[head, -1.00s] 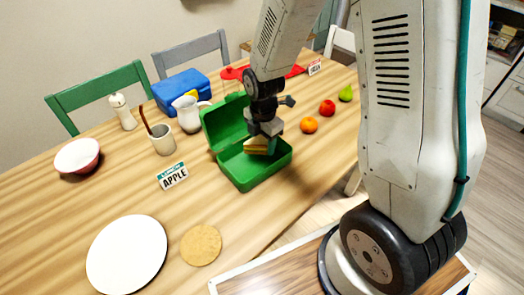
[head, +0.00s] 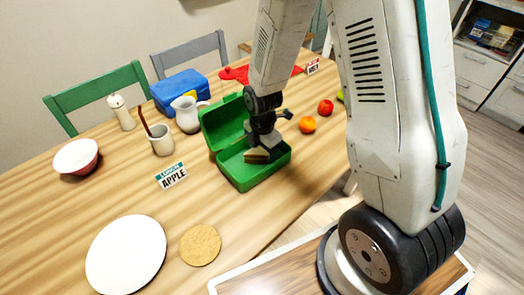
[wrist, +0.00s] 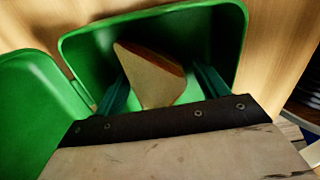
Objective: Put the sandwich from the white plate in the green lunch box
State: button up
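The sandwich (head: 258,157) is a tan wedge, low inside the open green lunch box (head: 281,164). In the wrist view the sandwich (wrist: 150,78) lies between my two teal fingers, its narrow corner pointing up and left. Whether the sandwich touches the box floor is hard to tell. The wrist view shows the box wall (wrist: 240,30) around it and the lid to the left. The white plate (head: 125,255) is empty at the front left.
An APPLE label (head: 171,176) stands left of the box. A cup (head: 161,140), white jug (head: 188,115) and blue box (head: 180,90) stand behind. An orange (head: 307,124) and red apple (head: 326,107) lie to the right. A cork coaster (head: 200,245) lies beside the plate.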

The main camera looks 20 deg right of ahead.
aim_at(262, 149)
notch_tip(262, 149, up, 12)
jog(key=f, duration=0.1)
jog(key=s+d+r+m, duration=0.2)
jog(key=s+r+m, duration=0.75)
jog(key=r, duration=0.45)
jog(key=s+d+r+m+t, duration=0.1)
jog(key=s+r+m, duration=0.5)
jog(key=s+m, duration=0.6)
jog(key=shift+s, duration=0.3)
jog(key=shift+r, duration=0.1)
dwell(0.5)
